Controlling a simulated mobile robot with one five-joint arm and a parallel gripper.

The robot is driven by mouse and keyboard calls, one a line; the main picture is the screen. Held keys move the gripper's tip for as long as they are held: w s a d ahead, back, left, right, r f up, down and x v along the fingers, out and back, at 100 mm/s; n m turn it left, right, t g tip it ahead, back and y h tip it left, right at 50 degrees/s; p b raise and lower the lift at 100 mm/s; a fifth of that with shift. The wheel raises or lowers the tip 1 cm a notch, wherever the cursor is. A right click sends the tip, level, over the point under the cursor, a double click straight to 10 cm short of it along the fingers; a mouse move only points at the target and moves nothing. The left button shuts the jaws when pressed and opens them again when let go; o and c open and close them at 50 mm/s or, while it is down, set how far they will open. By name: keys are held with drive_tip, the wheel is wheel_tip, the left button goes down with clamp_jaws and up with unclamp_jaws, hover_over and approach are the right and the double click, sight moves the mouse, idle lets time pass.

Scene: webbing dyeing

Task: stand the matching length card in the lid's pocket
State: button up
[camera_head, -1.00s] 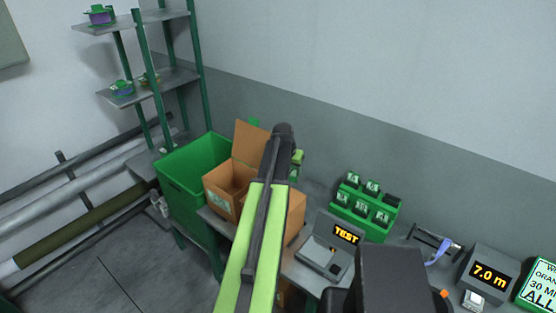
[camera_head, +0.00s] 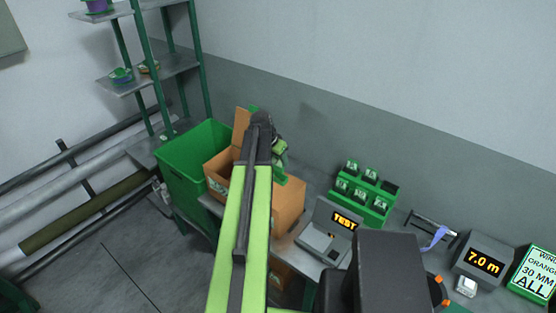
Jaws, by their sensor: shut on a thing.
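An open orange-brown box (camera_head: 289,207) stands on the bench with its lid flap (camera_head: 241,122) raised. A small green piece (camera_head: 253,108) shows at the flap's top edge; I cannot tell whether it is the pocket. My gripper (camera_head: 279,172) is over the box, right of the flap, mostly hidden by my arm. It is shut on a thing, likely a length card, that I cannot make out. A green rack (camera_head: 353,208) holds several dark-green cards; its back right slot (camera_head: 390,187) looks empty. A display (camera_head: 486,262) reads 7.0 m.
A green bin (camera_head: 190,180) stands left of the box. A shelf unit (camera_head: 160,75) stands at the back left.

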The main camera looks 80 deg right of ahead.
sight(277, 166)
drive_tip(key=shift+f+b, duration=2.25)
drive_tip(key=shift+f, duration=0.3)
drive_tip(key=o, duration=1.4)
drive_tip(key=p+v, duration=1.6)
drive_tip(key=v, duration=0.1)
drive_tip(key=shift+a+r, duration=0.2)
